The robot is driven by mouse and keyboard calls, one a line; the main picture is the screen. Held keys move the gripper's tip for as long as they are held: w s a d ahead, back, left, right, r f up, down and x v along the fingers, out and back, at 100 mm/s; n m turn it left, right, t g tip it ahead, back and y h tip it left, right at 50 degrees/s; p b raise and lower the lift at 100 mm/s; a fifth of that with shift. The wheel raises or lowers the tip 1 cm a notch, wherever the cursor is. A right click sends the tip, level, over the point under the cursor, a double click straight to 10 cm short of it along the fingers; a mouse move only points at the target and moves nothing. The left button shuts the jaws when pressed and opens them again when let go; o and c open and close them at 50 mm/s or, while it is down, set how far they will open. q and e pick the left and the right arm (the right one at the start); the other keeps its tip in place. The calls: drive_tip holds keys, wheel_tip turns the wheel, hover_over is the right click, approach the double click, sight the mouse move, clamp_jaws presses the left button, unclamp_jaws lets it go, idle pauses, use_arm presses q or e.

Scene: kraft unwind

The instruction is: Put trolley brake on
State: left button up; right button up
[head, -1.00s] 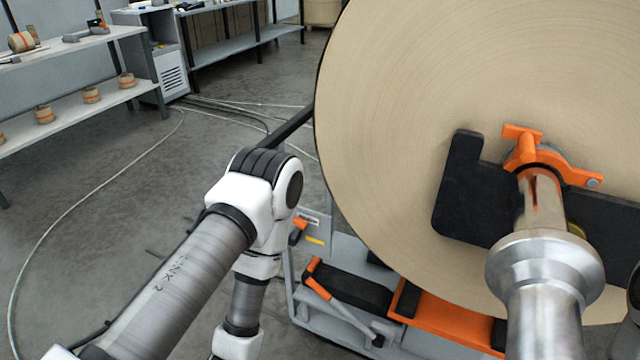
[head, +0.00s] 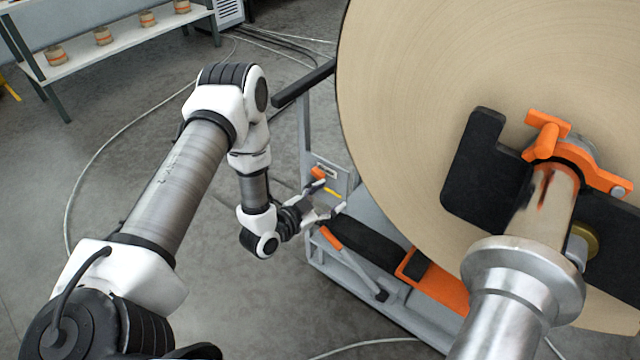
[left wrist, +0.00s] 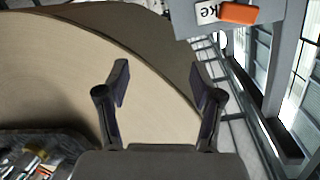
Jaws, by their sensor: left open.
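The trolley (head: 376,318) is a low grey frame under the big roll, with an upright grey panel at its left end. On that panel is a small orange brake handle (head: 318,173) above a yellow mark. In the left wrist view the orange handle (left wrist: 240,12) lies at the top, beside a white label (left wrist: 208,12) ending in "ke". My left gripper (head: 331,198) is open and empty, close to the panel and just below the handle in the head view. Whether it touches the panel cannot be told. My right gripper is not in view.
A large kraft roll (head: 420,90) fills the right side, with a metal shaft (head: 525,280) and an orange clamp (head: 575,150). A black bar (head: 303,83) juts from the trolley near my left arm. Cables cross the open floor; a shelf (head: 120,45) stands far left.

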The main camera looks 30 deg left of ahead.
sight(316, 175)
use_arm(q)
drive_tip(key=a+f+n+t+y+b, duration=0.1)
drive_tip(key=a+f+t+y+b, duration=0.15)
drive_tip(key=a, duration=0.65)
drive_tip(key=w, duration=0.5)
drive_tip(key=w+d, duration=0.1)
drive_tip(key=w, duration=0.2)
drive_tip(key=shift+w+f+b, duration=0.1)
drive_tip(key=shift+w+b, duration=0.05)
drive_tip(key=shift+b, duration=0.15)
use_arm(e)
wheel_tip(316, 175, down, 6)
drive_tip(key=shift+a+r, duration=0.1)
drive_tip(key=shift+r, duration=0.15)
use_arm(q)
drive_tip(key=shift+c, duration=0.4)
drive_tip(key=shift+h, duration=0.35)
clamp_jaws()
